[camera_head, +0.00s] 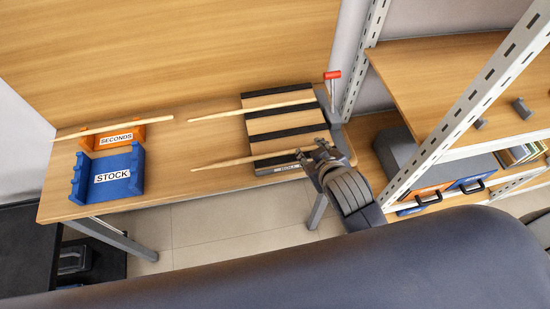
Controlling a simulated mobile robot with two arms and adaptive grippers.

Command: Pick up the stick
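Three pale wooden sticks are in the head view. The nearest stick (240,160) runs from the table's middle over the front of a slatted board, its right end at my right gripper. A second stick (235,113) lies across the back part of the board. A third stick (90,131) rests on the orange rack marked SECONDS (138,133). My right gripper (312,160) is at the board's front right corner, fingers pointing to the stick's end. The gripper's own body hides whether its fingers close on the stick. My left gripper is not in view.
The board with black strips (285,124) sits on the wooden table (195,150). A blue rack marked STOCK (125,165) stands empty at left. A red-handled clamp (333,76) stands at the back right. A metal shelf post (465,105) rises right of my gripper.

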